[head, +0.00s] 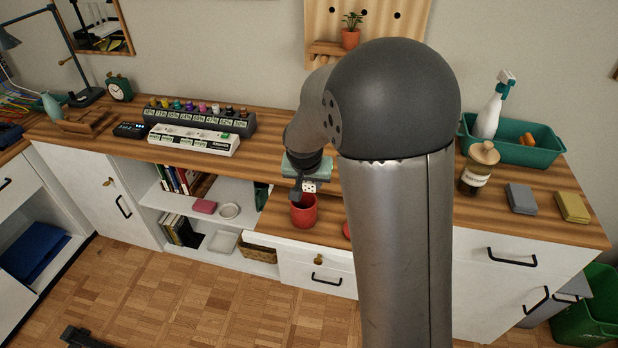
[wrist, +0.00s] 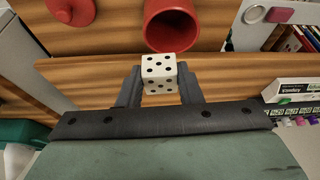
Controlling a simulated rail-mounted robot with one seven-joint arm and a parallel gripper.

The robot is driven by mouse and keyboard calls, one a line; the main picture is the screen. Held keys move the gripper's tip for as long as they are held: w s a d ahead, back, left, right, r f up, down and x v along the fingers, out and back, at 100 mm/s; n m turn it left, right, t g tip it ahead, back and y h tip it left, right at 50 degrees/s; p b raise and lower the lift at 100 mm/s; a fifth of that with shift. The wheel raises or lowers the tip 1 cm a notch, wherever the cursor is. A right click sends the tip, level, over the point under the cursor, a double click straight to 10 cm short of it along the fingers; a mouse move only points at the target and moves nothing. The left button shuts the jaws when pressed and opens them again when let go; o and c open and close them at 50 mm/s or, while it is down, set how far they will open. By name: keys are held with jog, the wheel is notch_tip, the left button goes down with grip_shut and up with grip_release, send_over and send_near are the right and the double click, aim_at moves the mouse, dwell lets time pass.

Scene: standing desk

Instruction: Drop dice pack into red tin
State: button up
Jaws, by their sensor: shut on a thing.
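The dice pack (wrist: 159,68), white with black pips, is held between the two fingers of my gripper (wrist: 160,88) in the wrist view. In the head view my gripper (head: 301,190) hangs over the desk with the dice pack (head: 309,187) at its tip. The open red tin (head: 303,212) stands on the desk just below the dice pack in the head view. In the wrist view the red tin (wrist: 170,27) shows its open mouth just beyond the dice pack. The dice pack is outside the tin; I cannot tell the exact height between them.
A red lid (wrist: 72,10) lies on the desk beside the tin. A jar (head: 478,170), a grey block (head: 521,198) and a green tray (head: 535,150) stand to the right. My arm hides the middle.

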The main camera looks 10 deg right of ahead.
jog(key=o, duration=1)
jog(key=shift+o, duration=0.2)
jog(key=v, duration=1.7)
jog(key=shift+s+r+b, duration=0.15)
jog(key=shift+s+b, duration=0.05)
jog(key=shift+b, duration=0.25)
jog(key=s+f+n+g, duration=0.1)
jog(key=s+f, duration=0.2)
jog(key=s, duration=0.4)
jog(key=s+d+f+n+g+y, duration=0.1)
jog(key=s+f, duration=0.3)
jog(key=s, duration=0.4)
jog(key=s+d+f+n+g+y, duration=0.1)
jog(key=s+f+n, duration=0.2)
jog(key=s, duration=0.4)
jog(key=shift+s+f+g, duration=0.25)
jog(key=shift+f+g, duration=0.05)
jog(key=shift+f, duration=0.45)
